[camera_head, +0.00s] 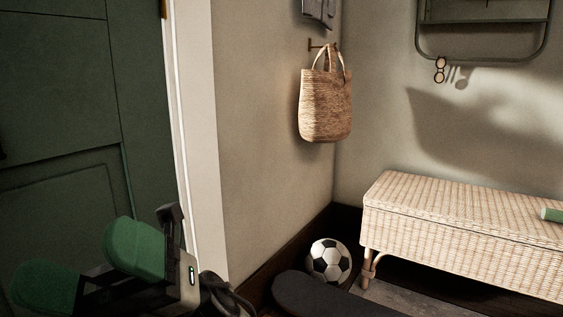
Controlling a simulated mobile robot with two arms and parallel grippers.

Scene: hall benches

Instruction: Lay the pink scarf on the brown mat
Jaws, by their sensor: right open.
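My right gripper (89,267) shows at the lower left, in front of the green door. Its two green finger pads stand apart with nothing between them. No pink scarf and no brown mat can be seen in this view. My left gripper is not in view.
A woven bench (420,206) stands at the right with a green cylinder (551,215) on top. A soccer ball (329,261) and a dark, long, round-ended object (325,296) lie on the floor. A straw bag (326,105) hangs on the wall beside the green door (60,90).

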